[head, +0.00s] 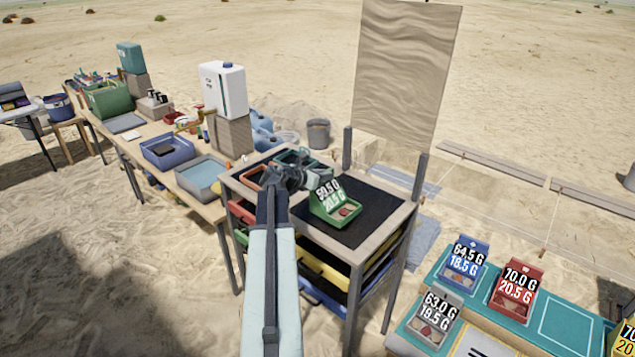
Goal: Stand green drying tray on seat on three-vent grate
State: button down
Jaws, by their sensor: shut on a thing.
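The green drying tray (327,215) shows over the black top of a wooden stand, with a small brownish piece in it and a label that appears to read 59.5 G and 20.5 G. My gripper (314,187) is shut on its left back side. I cannot tell whether the tray touches the black top or hangs just above it. No three-vent grate can be made out clearly. An orange-brown frame (256,186) and a dark green frame (291,155) lie on the stand's left part, partly hidden by my arm.
The stand (388,227) has a bare black area right of the tray and a tall board (405,70) behind. A teal table (401,344) at lower right bears blue (464,270), red (519,304) and grey (426,329) trays and an empty outlined square (567,325).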

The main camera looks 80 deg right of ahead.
aim_at(336, 196)
jog(key=f+b, duration=0.2)
jog(key=d+f+b, duration=0.1)
jog(key=f, duration=0.1)
jog(key=shift+w+b, duration=0.15)
jog(key=shift+b, duration=0.25)
jog(key=shift+w, duration=0.15)
jog(key=shift+w+r, duration=0.1)
jog(key=shift+r, duration=0.05)
jog(key=c, duration=1.4)
grip_release()
